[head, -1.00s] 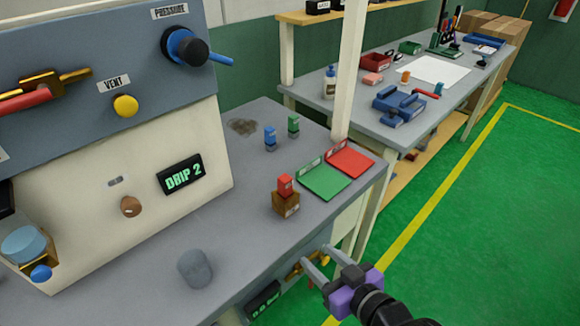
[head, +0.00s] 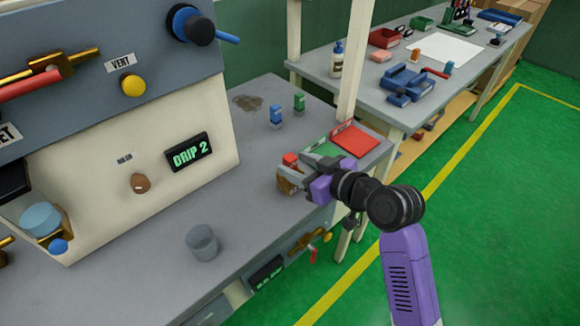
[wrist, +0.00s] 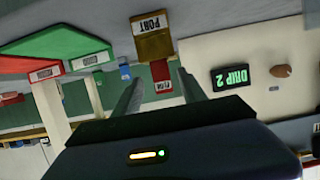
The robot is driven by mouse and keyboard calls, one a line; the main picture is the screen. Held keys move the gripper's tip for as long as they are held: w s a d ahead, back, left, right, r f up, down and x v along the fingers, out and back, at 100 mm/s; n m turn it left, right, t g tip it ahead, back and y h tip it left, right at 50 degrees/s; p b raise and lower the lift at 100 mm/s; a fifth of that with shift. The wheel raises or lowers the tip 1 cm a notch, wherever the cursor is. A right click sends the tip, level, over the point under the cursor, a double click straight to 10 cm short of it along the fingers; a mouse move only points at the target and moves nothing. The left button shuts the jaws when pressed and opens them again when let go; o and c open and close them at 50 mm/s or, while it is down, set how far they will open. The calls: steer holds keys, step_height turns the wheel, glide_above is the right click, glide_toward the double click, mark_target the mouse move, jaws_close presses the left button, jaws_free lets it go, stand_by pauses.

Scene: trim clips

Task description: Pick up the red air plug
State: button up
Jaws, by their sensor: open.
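The red air plug (head: 290,159) stands upright in a brown block (head: 285,186) on the grey bench, partly hidden behind my gripper in the head view. In the wrist view the red plug (wrist: 162,89) shows between the two fingers, and the brown block (wrist: 153,42) carries a PORT label. My gripper (head: 296,172) is open, with its fingers pointing left at the plug and block. In the wrist view my gripper (wrist: 160,78) has a finger on each side of the plug, with gaps visible. I cannot tell whether a finger touches it.
A blue plug (head: 276,114) and a green plug (head: 299,103) stand farther back. A green tray (head: 322,149) and a red tray (head: 355,140) lie just behind my gripper, near a white post (head: 354,60). A clear cup (head: 202,242) stands nearer. The DRIP 2 panel (head: 189,151) is left.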

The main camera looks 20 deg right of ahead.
steer(key=shift+p+x, duration=0.5)
steer(key=shift+x, duration=2.2)
steer(key=shift+a, duration=0.15)
jaws_close()
